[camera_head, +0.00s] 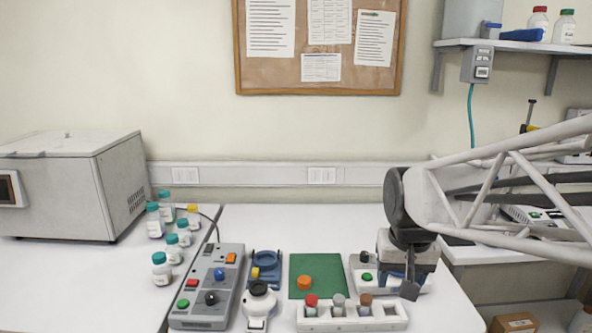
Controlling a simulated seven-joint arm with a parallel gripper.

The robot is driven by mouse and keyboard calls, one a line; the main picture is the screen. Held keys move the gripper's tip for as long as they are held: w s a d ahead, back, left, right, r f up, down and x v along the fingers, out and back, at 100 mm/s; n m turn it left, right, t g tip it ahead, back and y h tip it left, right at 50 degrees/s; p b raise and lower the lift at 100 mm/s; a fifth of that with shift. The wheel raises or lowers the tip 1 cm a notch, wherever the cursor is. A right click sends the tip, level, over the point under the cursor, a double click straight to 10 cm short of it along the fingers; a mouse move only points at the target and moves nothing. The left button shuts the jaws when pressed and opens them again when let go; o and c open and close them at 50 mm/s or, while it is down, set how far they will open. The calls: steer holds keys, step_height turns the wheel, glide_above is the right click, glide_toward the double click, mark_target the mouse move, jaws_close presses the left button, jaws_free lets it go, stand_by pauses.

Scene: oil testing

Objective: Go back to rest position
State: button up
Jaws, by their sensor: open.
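My gripper (408,283) hangs downward at the right end of the bench, with the arm reaching in from the right edge. It is open and I see nothing held in it. Its dark fingers show in front of a small light device (367,289) with a green button and a dark knob, partly hidden by the gripper. I cannot tell whether they touch. A white rack (340,325) with several capped vials stands in front and to the left of the gripper.
An orange cap-like piece (304,282) lies on a green mat (328,266). A grey control box (222,271), a blue holder (266,258) and a white device (258,309) stand left. Several bottles (161,268) stand near a large grey machine (75,185). The bench behind the mat is clear.

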steer(key=s+f+n, duration=0.1)
steer(key=s+f, duration=0.1)
steer(key=s, duration=1.1)
steer(key=shift+s+a+f+t, duration=0.25)
steer(key=shift+f+t, duration=0.05)
steer(key=shift+t, duration=0.1)
stand_by(1.2)
